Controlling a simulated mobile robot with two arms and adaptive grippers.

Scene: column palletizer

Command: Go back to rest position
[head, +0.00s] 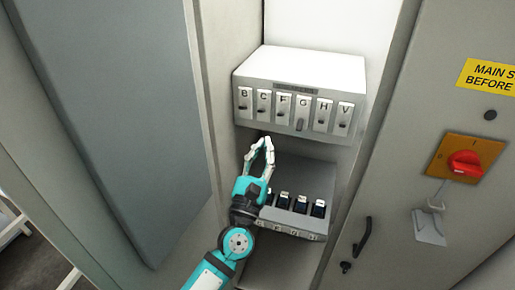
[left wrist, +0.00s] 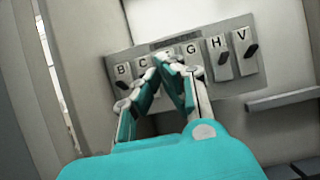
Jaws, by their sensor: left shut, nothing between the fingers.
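My left gripper (head: 262,146) is shut and empty, in front of the open cabinet, just below the upper switch box (head: 352,74). In the left wrist view its fingertips (left wrist: 167,62) meet and cover part of the switch row. The switch box carries several lettered switches, B, C, F, G, H and V. In the head view the lever of switch G (head: 303,110) hangs lower than the others. My right gripper is in neither view.
A lower unit (head: 318,180) with several dark switches sits beneath the box, partly behind my left arm. The cabinet door (head: 120,110) stands at left. On the right panel are a red rotary switch (head: 465,163), a hanging padlock tag (head: 430,226) and a black handle (head: 362,237).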

